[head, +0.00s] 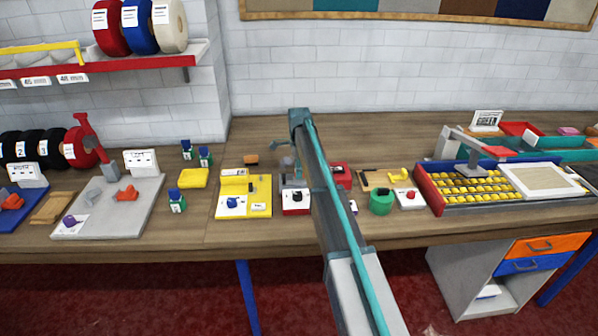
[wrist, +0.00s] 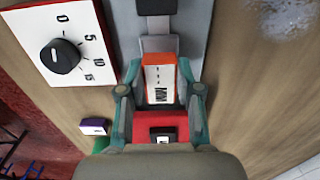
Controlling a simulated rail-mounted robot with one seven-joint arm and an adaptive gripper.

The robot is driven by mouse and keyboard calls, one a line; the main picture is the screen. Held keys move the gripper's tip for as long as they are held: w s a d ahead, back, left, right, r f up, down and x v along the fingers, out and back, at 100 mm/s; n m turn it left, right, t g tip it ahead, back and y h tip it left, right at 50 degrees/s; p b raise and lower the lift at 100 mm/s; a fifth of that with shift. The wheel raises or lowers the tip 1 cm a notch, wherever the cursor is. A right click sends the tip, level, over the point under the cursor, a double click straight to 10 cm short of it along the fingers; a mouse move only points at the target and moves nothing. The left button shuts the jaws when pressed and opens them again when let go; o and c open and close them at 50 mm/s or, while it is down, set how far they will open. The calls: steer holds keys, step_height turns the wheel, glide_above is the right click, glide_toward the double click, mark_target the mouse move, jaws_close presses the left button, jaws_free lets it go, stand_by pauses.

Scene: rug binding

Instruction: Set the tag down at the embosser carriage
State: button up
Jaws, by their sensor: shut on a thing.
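The tag (wrist: 160,79), a small orange block with a white, dark-marked face, sits between the teal fingers of my gripper (wrist: 160,90) in the wrist view. My gripper is shut on it. Just past the tag is the grey bed of the embosser (wrist: 192,35), with dark pieces (wrist: 156,8) along its middle; I take this as the carriage area. The embosser's white dial panel (wrist: 85,28) is at left. In the head view the embosser (head: 296,197) stands left of my arm, partly hidden, and the tag cannot be made out. Contact between tag and bed cannot be told.
A red box (head: 341,176) stands right of the embosser, partly behind my arm. A yellow station (head: 262,208) is close on its left. A green cylinder (head: 381,201) and a white button box (head: 410,200) are farther right. Bare wood lies behind the embosser.

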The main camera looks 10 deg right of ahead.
steer(key=shift+f, duration=0.75)
steer(key=shift+f, duration=0.4)
steer(key=shift+f, duration=0.2)
steer(key=o, duration=1)
steer(key=shift+r, duration=0.1)
